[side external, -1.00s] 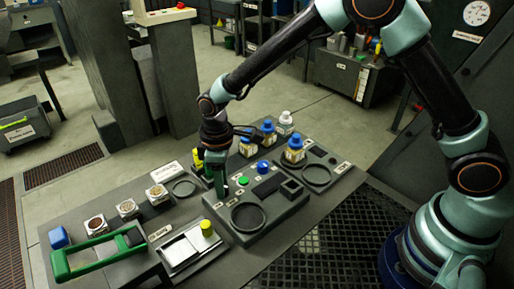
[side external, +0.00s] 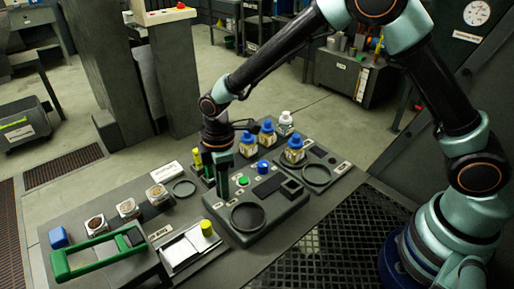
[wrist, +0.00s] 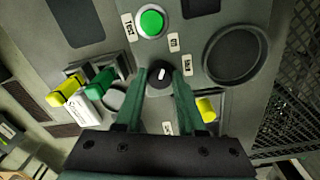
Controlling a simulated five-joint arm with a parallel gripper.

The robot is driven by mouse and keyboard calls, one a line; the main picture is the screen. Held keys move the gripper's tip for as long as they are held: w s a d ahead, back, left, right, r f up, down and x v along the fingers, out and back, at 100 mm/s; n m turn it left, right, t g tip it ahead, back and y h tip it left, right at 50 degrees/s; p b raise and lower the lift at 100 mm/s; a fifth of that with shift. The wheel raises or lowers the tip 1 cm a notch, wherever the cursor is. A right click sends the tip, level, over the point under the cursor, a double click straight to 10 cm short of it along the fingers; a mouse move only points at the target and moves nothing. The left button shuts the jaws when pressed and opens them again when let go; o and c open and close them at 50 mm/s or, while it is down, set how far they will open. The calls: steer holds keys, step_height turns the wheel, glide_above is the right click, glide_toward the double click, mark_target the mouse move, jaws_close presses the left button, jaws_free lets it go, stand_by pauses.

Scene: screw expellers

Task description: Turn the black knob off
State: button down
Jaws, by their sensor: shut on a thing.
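The black knob (wrist: 160,76), with a white pointer line on its top, sits on the grey control panel (wrist: 205,65) in the wrist view. In the side view my gripper (side external: 222,190) points down at the left part of the panel, left of the green button (side external: 243,181). The knob is hidden there.
A round black ring (side external: 247,217) and a blue button (side external: 263,167) are on the panel. Blue-capped bottles (side external: 294,149) stand behind. A green-handled tool (side external: 62,265) is at the left front.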

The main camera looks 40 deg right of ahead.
steer(key=shift+a+r, duration=0.1)
steer(key=shift+a, duration=0.1)
steer(key=c, duration=0.5)
jaws_free()
steer(key=shift+d, duration=0.1)
steer(key=r, duration=1.2)
steer(key=shift+s, duration=0.2)
